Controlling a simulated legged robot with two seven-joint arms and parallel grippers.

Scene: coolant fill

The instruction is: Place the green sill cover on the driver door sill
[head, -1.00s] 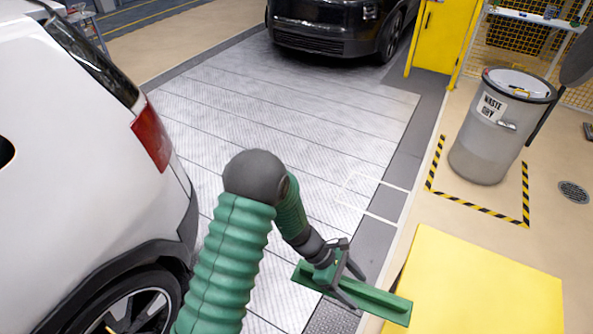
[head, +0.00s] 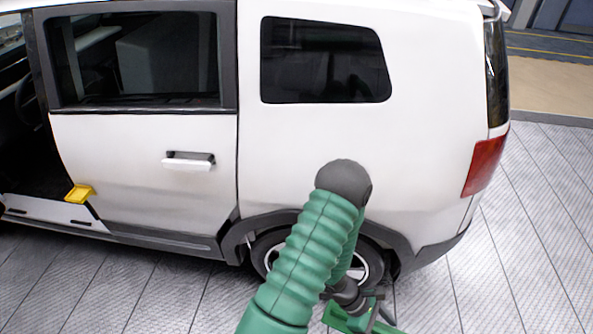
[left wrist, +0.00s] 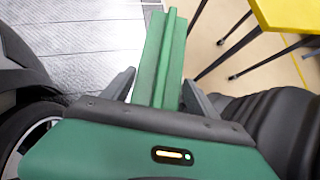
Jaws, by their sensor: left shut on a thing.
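My left gripper (head: 368,308) is low in the head view, in front of the car's rear wheel. It is shut on the green sill cover (head: 338,318), a long ridged strip partly cut off by the frame's bottom edge. In the left wrist view the cover (left wrist: 165,55) stands between the two dark fingers (left wrist: 158,92) and points away from the wrist. The driver door sill (head: 45,217) is at the far left of the head view, below the open front doorway, well apart from the cover. My right gripper is not in view.
The white car (head: 300,135) fills most of the head view, with its rear side door (head: 140,150) shut. A yellow piece (head: 80,193) sits at the doorway's rear edge. Grey floor (head: 130,290) beside the car is clear. A yellow-topped table (left wrist: 290,12) shows in the wrist view.

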